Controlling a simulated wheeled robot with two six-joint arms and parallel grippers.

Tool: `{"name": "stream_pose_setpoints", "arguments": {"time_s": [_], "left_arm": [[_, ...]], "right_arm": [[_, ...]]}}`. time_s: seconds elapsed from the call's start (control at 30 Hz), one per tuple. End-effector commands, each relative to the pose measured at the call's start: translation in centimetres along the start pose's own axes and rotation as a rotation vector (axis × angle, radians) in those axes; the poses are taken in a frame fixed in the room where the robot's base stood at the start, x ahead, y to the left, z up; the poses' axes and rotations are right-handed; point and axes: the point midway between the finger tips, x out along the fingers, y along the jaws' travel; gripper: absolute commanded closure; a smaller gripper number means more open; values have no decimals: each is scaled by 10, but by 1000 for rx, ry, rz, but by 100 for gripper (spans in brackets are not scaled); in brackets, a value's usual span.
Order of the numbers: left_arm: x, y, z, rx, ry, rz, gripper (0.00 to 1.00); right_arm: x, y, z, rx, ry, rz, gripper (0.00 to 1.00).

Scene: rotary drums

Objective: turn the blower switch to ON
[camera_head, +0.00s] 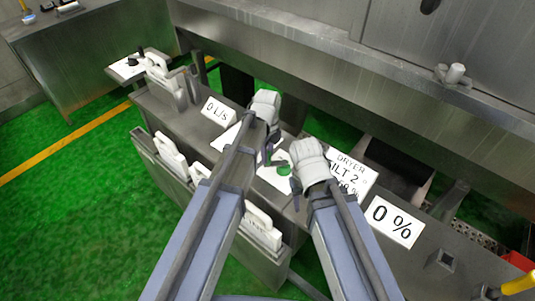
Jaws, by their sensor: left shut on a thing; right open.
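A white plate (273,181) with a green mark (283,168) lies on the metal console top, between my two grippers. My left gripper (267,157) points down at this plate's far-left side. It is shut on a small dark thing there, which looks like the blower switch; the fingers hide most of it, and its setting cannot be read. My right gripper (294,192) is open beside the plate's right side, close to my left gripper, with nothing seen between its fingers.
The console carries a "0 L/s" sign (219,111), a "DRYER TILT 2" sign (351,173) and a "0 %" sign (393,221). White scoop-like pieces (171,153) hang along its front. A metal wall (400,75) stands behind. Green floor is free at left.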

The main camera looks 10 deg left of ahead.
Motion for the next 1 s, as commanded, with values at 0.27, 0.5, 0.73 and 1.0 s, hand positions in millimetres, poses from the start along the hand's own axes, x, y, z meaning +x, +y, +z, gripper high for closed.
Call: {"name": "stream_pose_setpoints", "arguments": {"time_s": [0.27,0.5,0.73,1.0], "left_arm": [[0,-1,0,3,-1,-1,63],[0,0,0,1,0,-1,37],[0,0,0,1,0,-1,37],[-11,0,0,0,0,-1,37]], "right_arm": [[0,0,0,0,0,0,50],[0,0,0,0,0,0,50],[0,0,0,0,0,0,50],[-11,1,1,0,0,0,50]]}}
